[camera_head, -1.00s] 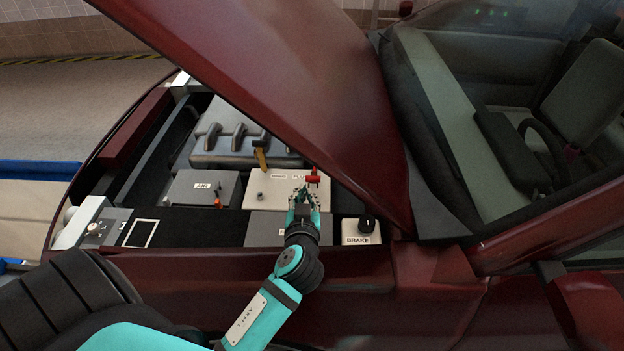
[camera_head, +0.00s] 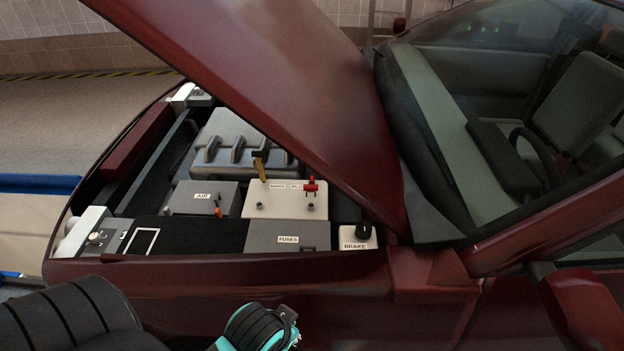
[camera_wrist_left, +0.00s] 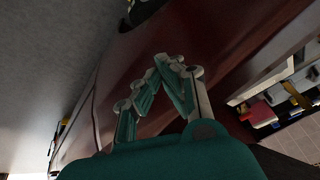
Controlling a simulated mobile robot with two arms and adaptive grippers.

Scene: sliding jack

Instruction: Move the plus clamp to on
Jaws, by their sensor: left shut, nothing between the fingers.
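The red plus clamp (camera_head: 311,187) stands upright at the back right of the white box (camera_head: 285,211), by the partly covered PLUS label. A small dark stud shows just in front of it; I cannot tell whether they touch. My left arm is low at the bottom of the head view, outside the car, and its fingers do not show there. In the left wrist view my left gripper (camera_wrist_left: 158,62) is shut and empty, with its fingertips together in front of the dark red car body. It is apart from the clamp. My right gripper is not in view.
A yellow lever with a dark top (camera_head: 261,168) stands left of the clamp. The AIR box (camera_head: 190,207), FUSES box (camera_head: 263,234) and BRAKE knob box (camera_head: 352,242) surround the white box. The raised hood (camera_head: 270,95) slants close above the clamp. The fender edge lies in front.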

